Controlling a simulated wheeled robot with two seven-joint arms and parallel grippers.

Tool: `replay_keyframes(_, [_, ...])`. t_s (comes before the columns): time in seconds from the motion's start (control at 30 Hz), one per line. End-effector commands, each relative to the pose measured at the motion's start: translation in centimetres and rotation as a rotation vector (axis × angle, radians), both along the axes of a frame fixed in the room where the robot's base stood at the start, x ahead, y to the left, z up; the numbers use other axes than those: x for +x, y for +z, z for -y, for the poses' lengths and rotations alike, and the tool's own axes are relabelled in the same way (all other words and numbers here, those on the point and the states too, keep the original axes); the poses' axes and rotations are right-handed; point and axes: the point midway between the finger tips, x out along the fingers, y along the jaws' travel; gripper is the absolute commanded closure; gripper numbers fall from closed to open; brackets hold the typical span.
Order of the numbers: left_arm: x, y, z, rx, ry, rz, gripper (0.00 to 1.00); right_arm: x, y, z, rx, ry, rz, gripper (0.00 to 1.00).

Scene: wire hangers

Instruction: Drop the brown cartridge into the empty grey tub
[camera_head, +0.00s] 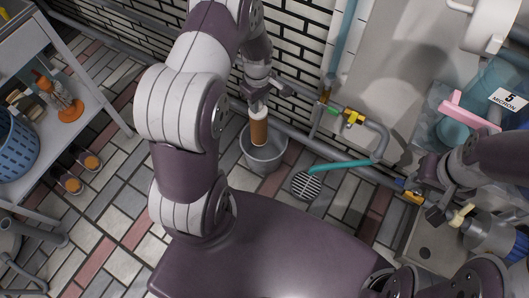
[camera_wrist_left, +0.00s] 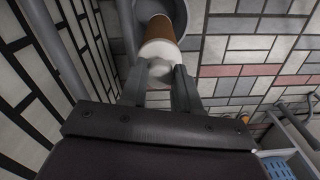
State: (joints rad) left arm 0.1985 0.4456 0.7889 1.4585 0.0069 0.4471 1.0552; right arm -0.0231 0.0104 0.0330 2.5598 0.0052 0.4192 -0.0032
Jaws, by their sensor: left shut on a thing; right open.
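The brown cartridge (camera_head: 259,130) has a white end cap and hangs upright from my left gripper (camera_head: 257,101). My left gripper is shut on the white cap; in the left wrist view the fingers (camera_wrist_left: 160,85) close on the cap and the brown body (camera_wrist_left: 160,28) points away. The grey tub (camera_head: 264,160) stands on the floor by the wall, and the cartridge's lower end shows over its opening. How far it is above or inside the rim I cannot tell. The tub's rim (camera_wrist_left: 197,12) also shows behind the cartridge. My right gripper (camera_head: 447,214) is open near a filter housing at the right.
A round floor drain (camera_head: 306,185) with a teal hose lies right of the tub. Pipes with a yellow valve (camera_head: 354,117) run along the wall. A shelf cart (camera_head: 60,110) with a blue basket stands at the left.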

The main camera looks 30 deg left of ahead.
Motion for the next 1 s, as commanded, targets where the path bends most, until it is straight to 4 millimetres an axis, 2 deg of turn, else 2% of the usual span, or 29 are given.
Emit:
replay_keyframes(0.03, [0.0,-1.3,0.0,0.0,-0.001,0.0,1.0,0.0,-1.4,0.0,0.0,0.0,0.0,0.51])
replay_keyframes(0.1, [0.0,-2.4,0.0,0.0,-0.001,0.0,1.0,0.0,-2.6,0.0,0.0,0.0,-0.001,0.51])
replay_keyframes(0.3, [0.0,-4.8,0.0,0.001,-0.002,0.001,1.0,0.0,-5.4,0.0,0.0,0.0,-0.001,0.51])
replay_keyframes(0.6, [0.0,-4.8,0.0,0.0,-0.003,0.001,1.0,0.0,-5.4,0.0,0.0,0.0,-0.001,0.51])
replay_keyframes(0.63, [0.0,-4.8,0.0,0.0,-0.003,0.001,0.62,0.0,-5.4,0.0,0.0,0.0,-0.001,0.51])
replay_keyframes(0.7, [0.0,-4.8,0.0,0.0,-0.003,0.0,0.39,0.0,-5.4,0.0,0.0,0.0,-0.001,0.51])
replay_keyframes(1.0, [0.0,-4.6,0.0,0.0,-0.003,0.0,0.39,0.0,-5.2,0.0,0.0,0.0,-0.001,0.51])
